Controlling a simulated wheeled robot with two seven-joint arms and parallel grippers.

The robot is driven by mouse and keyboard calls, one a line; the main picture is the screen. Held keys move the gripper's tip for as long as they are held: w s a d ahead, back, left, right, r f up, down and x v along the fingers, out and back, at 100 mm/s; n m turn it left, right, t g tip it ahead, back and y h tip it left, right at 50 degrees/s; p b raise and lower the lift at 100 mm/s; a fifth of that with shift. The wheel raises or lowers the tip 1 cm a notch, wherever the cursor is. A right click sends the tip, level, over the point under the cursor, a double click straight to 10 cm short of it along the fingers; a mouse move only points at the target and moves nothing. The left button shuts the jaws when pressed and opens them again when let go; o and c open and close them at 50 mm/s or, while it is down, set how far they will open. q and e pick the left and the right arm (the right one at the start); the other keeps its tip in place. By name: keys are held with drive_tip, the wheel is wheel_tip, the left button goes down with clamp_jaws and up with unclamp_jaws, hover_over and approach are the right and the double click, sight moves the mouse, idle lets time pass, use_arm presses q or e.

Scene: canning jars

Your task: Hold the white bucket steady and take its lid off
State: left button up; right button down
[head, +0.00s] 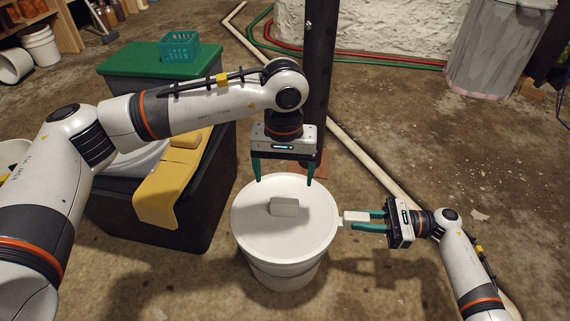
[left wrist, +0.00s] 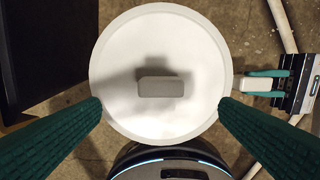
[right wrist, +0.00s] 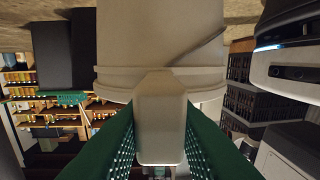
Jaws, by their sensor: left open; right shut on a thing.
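The white bucket (head: 287,270) stands upright on the floor in the head view, with its round white lid (head: 262,230) on top. A grey block-shaped knob (head: 284,207) sits at the lid's middle; it also shows in the left wrist view (left wrist: 161,87). My left gripper (head: 284,182) is open above the lid, its fingers pointing down and apart from the knob. My right gripper (head: 366,222) is shut on the bucket's side handle (head: 355,217), right of the bucket. The handle shows between the green fingers in the right wrist view (right wrist: 160,115).
A black bin (head: 205,215) with a yellow cloth (head: 165,195) stands left of the bucket. A dark post (head: 318,90) rises behind it. A pale pipe (head: 365,165) crosses the floor. A grey trash can (head: 495,50) stands back right. Floor at right is mostly clear.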

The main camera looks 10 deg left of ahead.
sight(284, 201)
use_arm(q)
wheel_tip(284, 201, down, 10)
drive_tip(key=shift+f, duration=0.1)
idle(0.4)
drive_tip(key=c, duration=1.1)
drive_tip(key=shift+r, duration=0.2)
drive_tip(key=shift+r, duration=2.4)
